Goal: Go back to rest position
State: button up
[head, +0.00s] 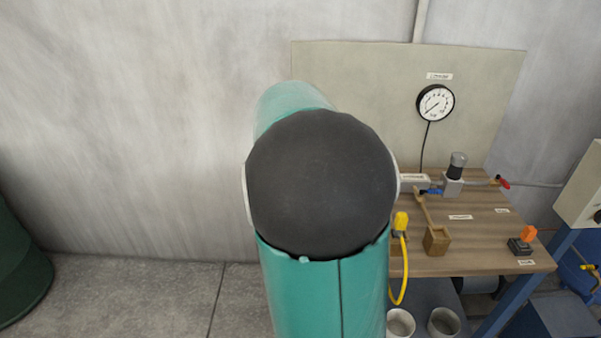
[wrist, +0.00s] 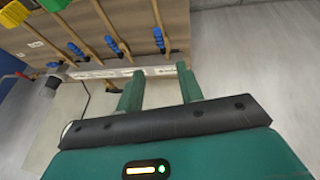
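My gripper (wrist: 159,82) shows in the wrist view with its two green fingers apart and nothing between them. A pale labelled strip and a grey surface lie behind the fingertips, and no contact shows. In the head view my own teal arm with its dark round joint fills the middle, and the gripper is hidden. The wooden workbench (head: 483,232) stands at the right, partly behind my arm.
A gauge (head: 435,103) hangs on the back panel. A dark green drum (head: 20,262) stands left. Floor between is clear. Blue-handled valves (wrist: 76,50) show in the wrist view.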

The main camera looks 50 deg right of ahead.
jog(key=shift+a, duration=0.1)
dwell(0.3)
jog(key=s+a+r+n+t+y, duration=0.1)
jog(key=s+a+r+n+t, duration=0.1)
jog(key=a, duration=0.8)
jog(key=s+a+r+n+t+y, duration=0.1)
jog(key=a+r+n+y, duration=0.15)
jog(key=a, duration=0.85)
jog(key=s+a+n, duration=0.2)
jog(key=s+a, duration=0.3)
jog(key=a, duration=0.2)
jog(key=s+a+f+n+t+y, duration=0.1)
jog(key=s+a+n, duration=0.2)
jog(key=s+a, duration=0.2)
jog(key=a, duration=0.3)
jog(key=shift+f, duration=0.2)
jog(key=shift+d, duration=0.1)
